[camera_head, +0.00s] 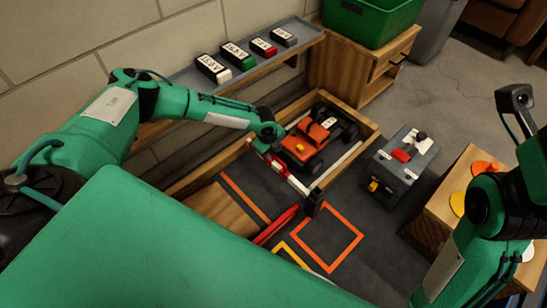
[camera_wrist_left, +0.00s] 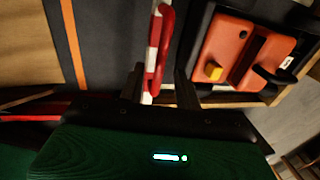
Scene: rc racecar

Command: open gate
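The gate is a red and white striped bar (camera_head: 290,177) lying across the opening of a wooden-walled bay, with a dark post (camera_head: 313,203) at its near end. In the left wrist view the bar (camera_wrist_left: 154,60) reaches down between my fingers. My left gripper (camera_head: 262,149) is at the bar's far end. Its two dark fingers (camera_wrist_left: 160,88) stand apart on either side of the bar, with some gap showing. An orange toy car (camera_head: 302,145) sits in the bay behind the bar; it also shows in the left wrist view (camera_wrist_left: 235,52). My right gripper is not in view.
A grey box (camera_head: 400,168) with a red part on top stands right of the bay. A shelf (camera_head: 190,75) with several labelled blocks runs along the wall. A green bin (camera_head: 368,20) sits on a wooden cabinet (camera_head: 350,65). An orange square outline (camera_head: 328,268) marks the dark floor.

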